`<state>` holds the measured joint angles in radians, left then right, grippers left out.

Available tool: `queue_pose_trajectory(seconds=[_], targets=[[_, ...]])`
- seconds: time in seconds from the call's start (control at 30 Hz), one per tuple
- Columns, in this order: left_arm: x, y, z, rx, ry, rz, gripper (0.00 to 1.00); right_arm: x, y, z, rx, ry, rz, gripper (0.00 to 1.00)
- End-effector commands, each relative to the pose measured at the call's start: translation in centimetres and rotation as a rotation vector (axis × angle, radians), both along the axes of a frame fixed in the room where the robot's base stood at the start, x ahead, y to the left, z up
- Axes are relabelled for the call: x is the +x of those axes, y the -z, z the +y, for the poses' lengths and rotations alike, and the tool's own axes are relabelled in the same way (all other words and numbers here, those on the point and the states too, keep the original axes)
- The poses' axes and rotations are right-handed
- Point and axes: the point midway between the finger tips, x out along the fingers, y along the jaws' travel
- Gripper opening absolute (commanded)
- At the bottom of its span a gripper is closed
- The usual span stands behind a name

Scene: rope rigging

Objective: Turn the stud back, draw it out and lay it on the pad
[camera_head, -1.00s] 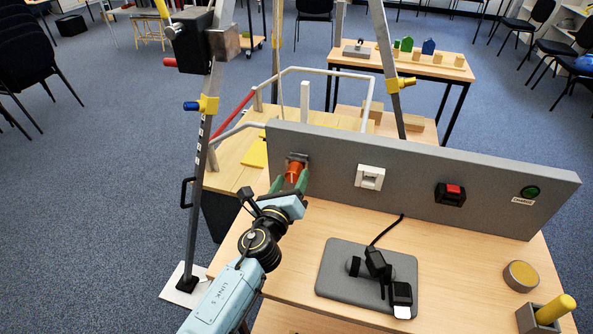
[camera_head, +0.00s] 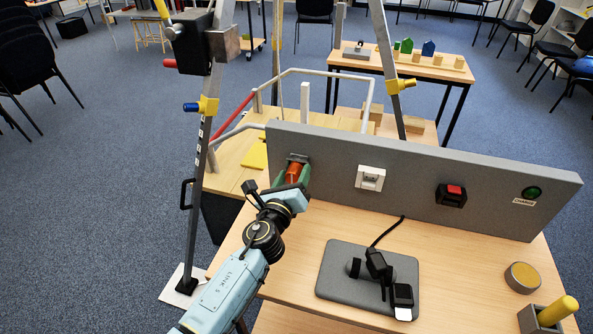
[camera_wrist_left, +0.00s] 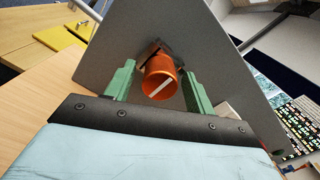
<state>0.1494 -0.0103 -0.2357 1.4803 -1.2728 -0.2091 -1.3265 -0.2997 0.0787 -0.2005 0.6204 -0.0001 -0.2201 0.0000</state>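The orange stud (camera_head: 294,172) sticks out of the left part of the grey upright panel. In the left wrist view the stud (camera_wrist_left: 161,78) shows its round end with a slanted white line. My left gripper (camera_head: 292,177) has its green fingers on either side of the stud; in the wrist view (camera_wrist_left: 158,88) a gap shows at the left finger, and contact on the right is unclear. A grey flat pad (camera_head: 335,284) lies on the table with a black corded plug on it. A round tan-topped disc (camera_head: 522,276) lies at the right. My right gripper is out of view.
The grey panel (camera_head: 410,178) also carries a white socket (camera_head: 370,178), a red-and-black switch (camera_head: 451,195) and a green lamp (camera_head: 531,192). A grey holder with a yellow peg (camera_head: 556,311) stands at front right. A metal frame leg (camera_head: 196,190) rises left of my arm.

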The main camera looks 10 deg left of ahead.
Motion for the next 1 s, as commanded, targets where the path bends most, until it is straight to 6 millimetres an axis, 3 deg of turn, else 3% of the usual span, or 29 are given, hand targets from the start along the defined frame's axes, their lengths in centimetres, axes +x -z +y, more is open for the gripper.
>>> queue_pose_trajectory(seconds=[0.03,0.4,0.5,0.73,1.0], targets=[[0.0,0.0,0.0,0.0,0.0,0.0,0.48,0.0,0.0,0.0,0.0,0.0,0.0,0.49],[0.0,0.0,0.0,-0.001,0.0,-0.001,0.02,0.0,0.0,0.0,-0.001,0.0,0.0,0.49],[0.0,0.0,0.0,-0.062,-0.001,0.0,0.02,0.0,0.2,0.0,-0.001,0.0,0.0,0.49],[0.0,0.0,0.0,-0.478,-0.001,0.015,0.01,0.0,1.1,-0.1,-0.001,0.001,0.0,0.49],[0.0,-0.1,0.0,-0.528,0.0,0.017,0.01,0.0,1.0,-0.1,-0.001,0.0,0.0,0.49]])
